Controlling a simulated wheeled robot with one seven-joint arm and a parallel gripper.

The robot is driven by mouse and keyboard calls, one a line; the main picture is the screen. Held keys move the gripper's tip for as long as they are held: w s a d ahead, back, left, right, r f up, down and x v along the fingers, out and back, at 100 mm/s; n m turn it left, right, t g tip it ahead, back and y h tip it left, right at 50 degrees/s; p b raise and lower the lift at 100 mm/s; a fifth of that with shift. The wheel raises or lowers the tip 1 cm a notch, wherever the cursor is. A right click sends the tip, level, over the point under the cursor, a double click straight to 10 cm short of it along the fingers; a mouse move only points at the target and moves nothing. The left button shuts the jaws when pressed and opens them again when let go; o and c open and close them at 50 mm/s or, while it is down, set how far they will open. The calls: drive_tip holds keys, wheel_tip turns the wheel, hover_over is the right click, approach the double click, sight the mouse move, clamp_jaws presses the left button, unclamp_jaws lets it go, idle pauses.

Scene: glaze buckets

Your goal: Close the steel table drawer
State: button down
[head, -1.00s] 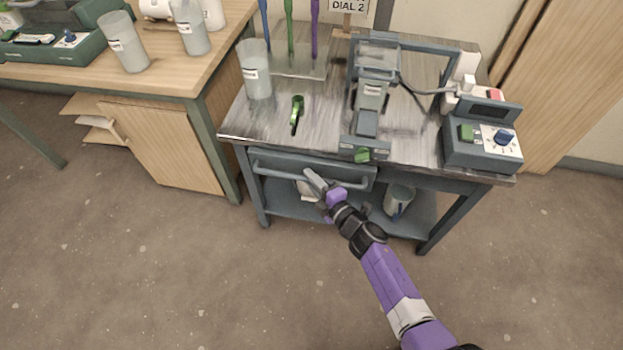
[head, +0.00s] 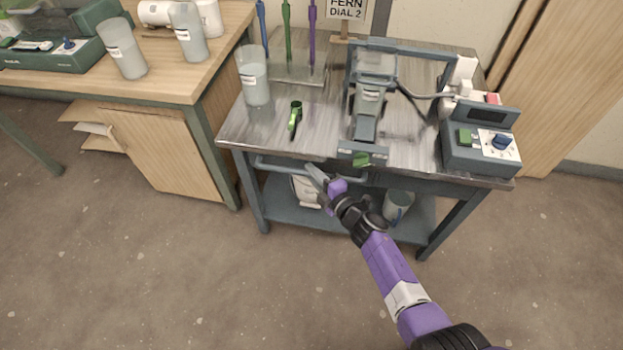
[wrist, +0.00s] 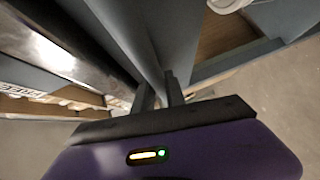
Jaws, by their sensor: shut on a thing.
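The steel table (head: 235,125) stands ahead with its blue-grey drawer under the top. The drawer's bar handle (head: 274,167) shows just below the front edge of the top. Most of the drawer front is hidden under that edge, and I cannot tell whether it is fully flush. My gripper (head: 315,175) is shut on the handle near its middle. In the wrist view the two dark fingertips (wrist: 160,92) are close together against a blue-grey surface.
On the table top stand a grey cup (head: 253,80), a green tool (head: 295,118), a press-like device (head: 368,100) and a dial box (head: 480,150). A white container (head: 307,192) and a bucket (head: 398,206) are on the lower shelf. The floor in front is clear.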

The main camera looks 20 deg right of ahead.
drive_tip(key=shift+w+d, duration=0.1)
drive_tip(key=shift+d, duration=0.1)
drive_tip(key=c, duration=1.6)
unclamp_jaws()
drive_tip(key=shift+c, duration=0.2)
drive_tip(key=shift+w+r, duration=0.1)
drive_tip(key=shift+r, duration=0.05)
drive_tip(key=f+p+v, duration=0.1)
drive_tip(key=p+v, duration=0.1)
drive_tip(key=v, duration=0.6)
drive_tip(key=shift+r+p, duration=0.3)
drive_tip(key=shift+a, duration=0.1)
